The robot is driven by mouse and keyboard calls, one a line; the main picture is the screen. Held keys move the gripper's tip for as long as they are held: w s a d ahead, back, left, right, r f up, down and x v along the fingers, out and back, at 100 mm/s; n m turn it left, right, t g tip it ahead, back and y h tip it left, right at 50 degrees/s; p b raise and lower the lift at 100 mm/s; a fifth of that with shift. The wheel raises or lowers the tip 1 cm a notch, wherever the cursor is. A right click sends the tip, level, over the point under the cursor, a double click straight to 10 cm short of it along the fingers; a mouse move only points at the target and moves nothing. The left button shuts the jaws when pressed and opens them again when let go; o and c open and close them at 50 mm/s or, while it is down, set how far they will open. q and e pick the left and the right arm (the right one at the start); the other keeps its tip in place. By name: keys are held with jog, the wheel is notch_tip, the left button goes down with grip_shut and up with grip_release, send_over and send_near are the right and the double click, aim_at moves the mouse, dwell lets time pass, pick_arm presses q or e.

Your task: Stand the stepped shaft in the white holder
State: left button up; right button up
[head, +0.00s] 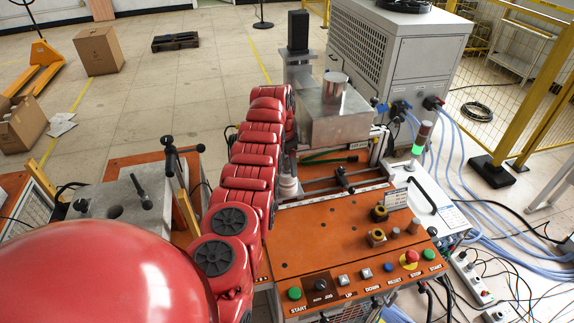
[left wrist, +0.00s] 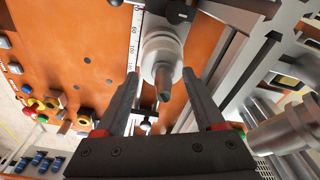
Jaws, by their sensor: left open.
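The white holder (head: 288,187) is a small pale round piece at the left edge of the orange bench top, partly hidden by my red left arm in the head view. In the left wrist view, its pale stepped rings (left wrist: 161,47) lie just beyond the fingertips. A thin grey metal end, which looks like the stepped shaft (left wrist: 163,84), projects from the middle of the rings toward the camera. My left gripper (left wrist: 160,74) is open, with one finger on each side of this end and gaps visible. In the head view the gripper (head: 290,145) is mostly hidden behind the arm. My right gripper is out of view.
The orange bench top (head: 315,245) carries brass fittings (head: 377,237) and front buttons. A metal block (head: 335,122) stands behind the holder. A grey machine (head: 112,210) stands left. Bare bench lies right of the holder. In the wrist view, metal cylinders (left wrist: 285,130) are right of the fingers.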

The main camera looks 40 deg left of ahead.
pick_arm(q)
notch_tip(320, 180, up, 17)
jog(key=s+a+b, duration=0.1)
jog(key=s, duration=0.1)
jog(key=shift+a, duration=0.1)
dwell(1.2)
